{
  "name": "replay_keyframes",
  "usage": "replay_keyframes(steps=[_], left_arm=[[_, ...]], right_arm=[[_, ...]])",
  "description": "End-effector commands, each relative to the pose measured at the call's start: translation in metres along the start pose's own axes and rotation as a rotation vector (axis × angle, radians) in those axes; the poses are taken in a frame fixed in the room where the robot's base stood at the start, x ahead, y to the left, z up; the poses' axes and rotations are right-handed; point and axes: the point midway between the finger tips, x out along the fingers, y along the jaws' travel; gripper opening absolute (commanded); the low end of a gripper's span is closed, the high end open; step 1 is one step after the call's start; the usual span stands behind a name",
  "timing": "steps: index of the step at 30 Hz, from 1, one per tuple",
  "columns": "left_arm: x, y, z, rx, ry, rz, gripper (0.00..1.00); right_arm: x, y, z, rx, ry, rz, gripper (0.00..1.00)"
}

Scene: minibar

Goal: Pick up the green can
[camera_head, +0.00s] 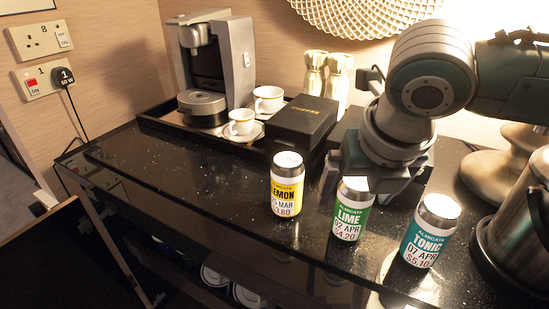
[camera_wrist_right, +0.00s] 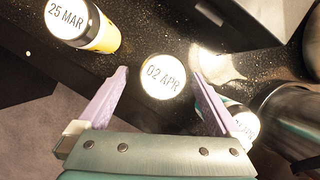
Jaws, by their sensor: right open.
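The green can (camera_head: 349,218), labelled LIME, stands upright on the black counter between a yellow LEMON can (camera_head: 287,190) and a teal TONIC can (camera_head: 428,232). My right gripper (camera_head: 372,188) is open, close above and behind the green can in the head view, partly overlapping it. In the right wrist view the green can's round white top (camera_wrist_right: 163,77), marked 02 APR, lies between the tips of the spread lilac fingers (camera_wrist_right: 160,84). No contact is visible. My left gripper is in neither view.
A black box (camera_head: 301,122) stands behind the yellow can. A tray with a coffee machine (camera_head: 216,70) and two white cups is at the back left. A metal kettle (camera_head: 518,235) stands at the right. The counter's left part is clear.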

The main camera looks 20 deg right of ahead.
Motion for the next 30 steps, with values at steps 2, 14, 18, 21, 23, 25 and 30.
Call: replay_keyframes(steps=[2, 14, 18, 21, 23, 25, 30], left_arm=[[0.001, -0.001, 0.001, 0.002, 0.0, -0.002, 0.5], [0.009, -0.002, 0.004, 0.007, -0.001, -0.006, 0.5], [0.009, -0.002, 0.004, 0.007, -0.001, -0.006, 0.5], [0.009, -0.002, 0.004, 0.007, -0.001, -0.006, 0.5], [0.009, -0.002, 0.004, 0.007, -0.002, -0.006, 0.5], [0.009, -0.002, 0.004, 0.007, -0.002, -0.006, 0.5], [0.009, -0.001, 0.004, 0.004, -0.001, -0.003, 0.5]], right_arm=[[0.007, 0.0, -0.001, 0.001, 0.001, 0.001, 1.0], [0.057, -0.002, -0.003, 0.0, 0.0, 0.001, 1.0], [0.06, -0.002, -0.003, 0.0, -0.001, 0.001, 1.0], [0.06, -0.002, -0.003, 0.0, -0.001, 0.001, 1.0], [0.06, -0.002, -0.003, 0.0, -0.001, 0.001, 0.98], [0.059, -0.002, -0.003, 0.0, -0.001, 0.001, 0.9], [0.059, -0.002, -0.003, 0.0, -0.001, 0.001, 0.71]])
